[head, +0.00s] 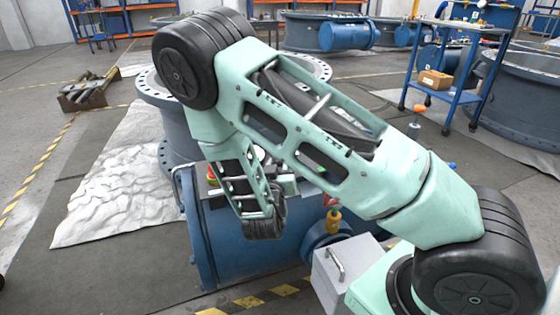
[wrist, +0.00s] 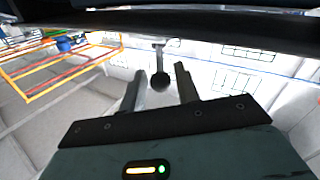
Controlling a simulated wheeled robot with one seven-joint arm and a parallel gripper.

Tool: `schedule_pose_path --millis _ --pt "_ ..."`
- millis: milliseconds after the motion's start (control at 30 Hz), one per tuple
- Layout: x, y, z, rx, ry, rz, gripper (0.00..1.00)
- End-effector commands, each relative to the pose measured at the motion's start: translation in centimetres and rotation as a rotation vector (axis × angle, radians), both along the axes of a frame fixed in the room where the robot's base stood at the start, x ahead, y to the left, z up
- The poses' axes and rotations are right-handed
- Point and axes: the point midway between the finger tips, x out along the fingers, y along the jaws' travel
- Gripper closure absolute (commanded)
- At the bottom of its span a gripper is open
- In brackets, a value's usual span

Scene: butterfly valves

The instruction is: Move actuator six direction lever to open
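In the wrist view a lever with a dark round knob (wrist: 160,80) hangs from a dark edge at the top. My gripper (wrist: 160,72) is open, with one finger on each side of the knob and a visible gap to both. I cannot tell how deep the knob sits between the fingers. In the head view a blue cylindrical actuator (head: 232,245) lies in front of the large flanged valve (head: 172,122). My arm crosses in front of it and hides my fingers and the lever. No actuator number can be read.
A grey box with a handle (head: 343,268) stands at the actuator's right. A blue cart (head: 458,98) with a cardboard box (head: 435,80) is at the back right. A white sheet (head: 125,190) covers floor at the left. More valves stand behind.

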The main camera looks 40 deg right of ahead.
Motion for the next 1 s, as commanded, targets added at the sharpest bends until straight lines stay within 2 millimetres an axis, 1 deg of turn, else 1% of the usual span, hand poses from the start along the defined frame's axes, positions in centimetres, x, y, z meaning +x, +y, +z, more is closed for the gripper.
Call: schedule_pose_path --millis 33,100,233,400,600,633,733,900,1000 --pt "0.6 -0.7 -0.1 0.000 -0.002 -0.003 0.68" --pt "1.3 -1.3 -0.1 0.001 -0.002 -0.003 0.68" --pt "2.1 -2.2 -0.1 0.000 0.000 -0.001 0.68" --pt "2.6 -2.5 0.0 0.001 0.001 0.001 0.68" --pt "2.6 -2.5 0.0 0.001 0.001 0.001 0.68" --pt "2.6 -2.5 0.0 0.001 0.001 0.001 0.71" --pt "2.6 -2.5 0.0 0.001 0.001 0.001 0.99" --pt "2.6 -2.5 0.0 0.000 0.000 0.003 1.00" --pt "3.1 -2.6 0.0 0.000 0.000 0.014 1.00"
